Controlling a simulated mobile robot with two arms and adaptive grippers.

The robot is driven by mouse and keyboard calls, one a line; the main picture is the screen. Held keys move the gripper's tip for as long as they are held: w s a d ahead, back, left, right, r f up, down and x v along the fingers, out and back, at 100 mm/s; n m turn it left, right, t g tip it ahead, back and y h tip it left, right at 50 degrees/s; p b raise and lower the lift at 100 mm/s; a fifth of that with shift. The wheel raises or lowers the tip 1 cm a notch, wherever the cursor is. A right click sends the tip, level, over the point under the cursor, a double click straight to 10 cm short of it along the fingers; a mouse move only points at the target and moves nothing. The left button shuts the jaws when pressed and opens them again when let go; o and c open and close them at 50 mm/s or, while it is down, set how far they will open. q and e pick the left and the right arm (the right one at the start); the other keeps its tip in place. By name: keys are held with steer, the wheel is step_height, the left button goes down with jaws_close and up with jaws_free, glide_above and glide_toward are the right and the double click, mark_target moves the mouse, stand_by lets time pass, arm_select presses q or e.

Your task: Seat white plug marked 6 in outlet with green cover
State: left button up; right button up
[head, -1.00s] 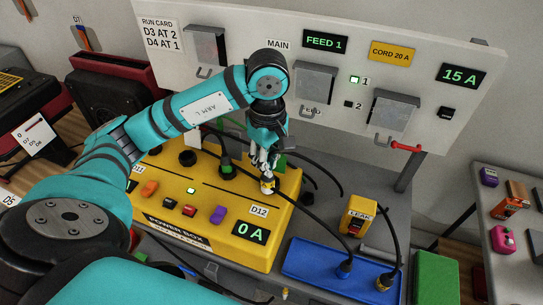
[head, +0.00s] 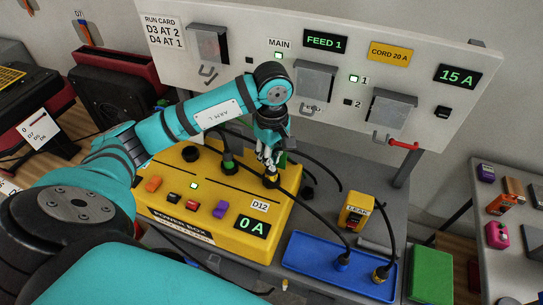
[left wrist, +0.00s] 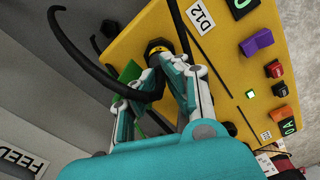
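My left gripper (head: 268,159) is over the yellow power box (head: 165,212), fingers pointing down at an outlet near its far right edge. Its fingers close around a dark plug (head: 271,181) with a black cable, which stands at or in that outlet. No 6 or white face can be read on it. In the left wrist view the fingertips (left wrist: 162,60) meet close around the plug's cable end, with a black and yellow round part (left wrist: 156,46) just beyond. A green cover (left wrist: 130,72) stands open beside it, mostly hidden in the head view. My right gripper is out of view.
Another plug with a green band (head: 228,165) stands in the box to the left. A blue tray (head: 310,272) holds two cable ends at the front right. A yellow LEAK box (head: 356,211) stands behind it. The panel (head: 440,70) with grey covers rises behind.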

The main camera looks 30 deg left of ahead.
arm_select(q)
steer(key=o, duration=0.4)
steer(key=shift+o, duration=0.2)
steer(key=shift+r+p, duration=0.25)
steer(key=shift+p, duration=0.05)
steer(key=shift+r, duration=0.25)
step_height(320, 180, up, 11)
steer(key=b, duration=0.1)
steer(key=shift+r, duration=0.2)
